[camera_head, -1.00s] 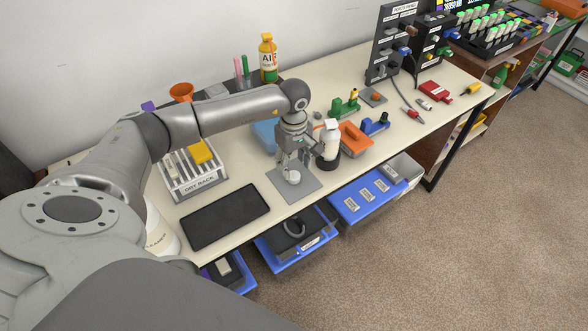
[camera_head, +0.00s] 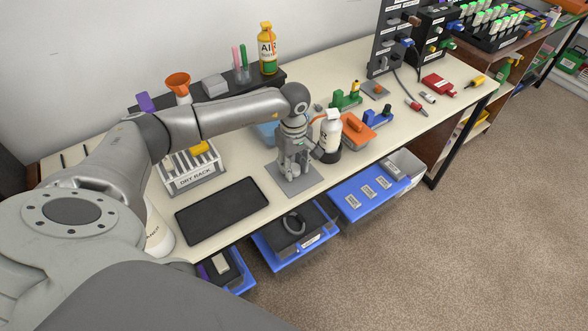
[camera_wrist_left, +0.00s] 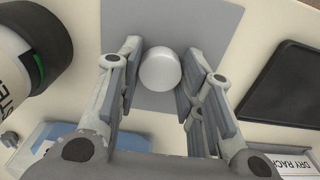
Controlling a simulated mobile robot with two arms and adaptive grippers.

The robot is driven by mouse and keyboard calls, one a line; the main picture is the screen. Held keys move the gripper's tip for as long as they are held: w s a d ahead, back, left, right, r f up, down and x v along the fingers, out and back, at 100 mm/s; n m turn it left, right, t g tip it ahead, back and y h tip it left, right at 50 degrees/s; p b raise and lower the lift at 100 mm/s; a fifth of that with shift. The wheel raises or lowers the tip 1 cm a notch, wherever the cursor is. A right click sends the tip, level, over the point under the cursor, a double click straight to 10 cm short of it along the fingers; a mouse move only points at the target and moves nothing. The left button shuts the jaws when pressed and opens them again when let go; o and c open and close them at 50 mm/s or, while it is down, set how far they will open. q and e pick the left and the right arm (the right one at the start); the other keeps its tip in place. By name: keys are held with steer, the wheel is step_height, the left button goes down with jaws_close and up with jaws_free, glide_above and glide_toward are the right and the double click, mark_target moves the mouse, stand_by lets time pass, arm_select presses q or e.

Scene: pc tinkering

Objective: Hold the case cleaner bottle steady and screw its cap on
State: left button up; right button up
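A round white cap (camera_wrist_left: 160,68) sits on a grey mat (camera_wrist_left: 222,20) in the left wrist view. My left gripper (camera_head: 291,172) is low over that mat (camera_head: 312,186) in the head view. In the wrist view its fingers (camera_wrist_left: 160,62) stand on either side of the cap, close to it; I cannot tell whether both touch it. A large white bottle (camera_head: 158,238), partly hidden behind my left arm, stands at the table's left front; its label earlier read "CLEANER". I cannot see its top. My right gripper is not in view.
A white bottle (camera_head: 331,130) in a dark base stands right beside the left gripper. A black pad (camera_head: 222,210) and the drying rack (camera_head: 190,180) lie to the left. An orange-topped block (camera_head: 356,128) is to the right. Blue bins (camera_head: 365,198) are below the table edge.

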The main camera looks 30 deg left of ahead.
mark_target(294, 168)
arm_select(q)
steer(key=c, duration=0.5)
steer(key=shift+o, duration=0.2)
steer(key=shift+r, duration=0.1)
steer(key=shift+r, duration=0.1)
steer(key=shift+r+p, duration=2.35)
steer(key=shift+r, duration=1.5)
steer(key=s+d+r+m, duration=1.2)
steer(key=s+d+m, duration=0.1)
steer(key=s, duration=0.2)
steer(key=shift+d+m, duration=0.2)
steer(key=shift+m, duration=0.1)
